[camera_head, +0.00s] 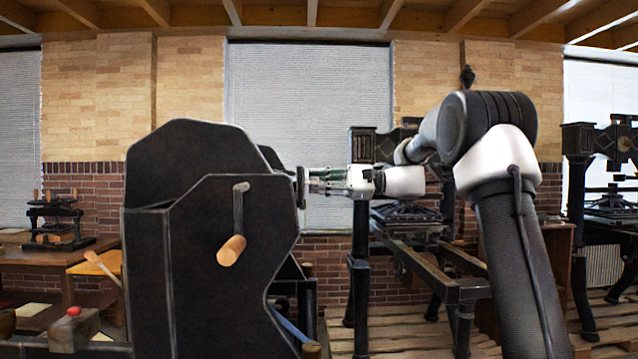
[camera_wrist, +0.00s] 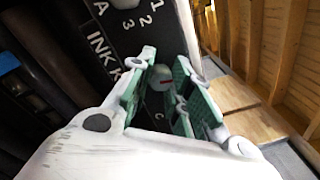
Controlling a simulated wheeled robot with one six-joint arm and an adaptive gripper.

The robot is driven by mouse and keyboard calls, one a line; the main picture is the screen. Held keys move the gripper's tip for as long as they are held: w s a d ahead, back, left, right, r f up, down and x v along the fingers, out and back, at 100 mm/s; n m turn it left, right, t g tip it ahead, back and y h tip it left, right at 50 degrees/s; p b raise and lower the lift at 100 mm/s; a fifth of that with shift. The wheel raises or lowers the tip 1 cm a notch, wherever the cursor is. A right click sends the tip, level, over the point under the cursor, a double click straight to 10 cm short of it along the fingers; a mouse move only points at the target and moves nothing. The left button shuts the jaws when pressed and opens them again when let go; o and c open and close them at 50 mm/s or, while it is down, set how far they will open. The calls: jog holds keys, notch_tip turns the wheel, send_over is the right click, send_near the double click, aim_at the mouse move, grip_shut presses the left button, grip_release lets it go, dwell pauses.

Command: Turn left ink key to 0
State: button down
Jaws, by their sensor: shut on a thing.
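My gripper (camera_head: 322,181) reaches from the right to the side of the black press (camera_head: 225,270) in the head view. A small round part (camera_head: 301,187) sticks out there at the fingertips. The key stands on a dark panel (camera_wrist: 70,22) lettered "INK K…", with "A", "1", "2", "3" and "C" showing. The fingers hide the scale near the key, so I cannot tell its setting or which key it is.
A crank with a wooden handle (camera_head: 231,250) is on the press's near side. Another press (camera_head: 400,225) stands behind my arm, and a third (camera_head: 600,200) at the right. A small press (camera_head: 55,218) sits on a table at the left.

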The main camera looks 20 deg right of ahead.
jog(key=shift+n, duration=0.9)
jog(key=c, duration=1.3)
grip_release()
jog(key=v, duration=1.2)
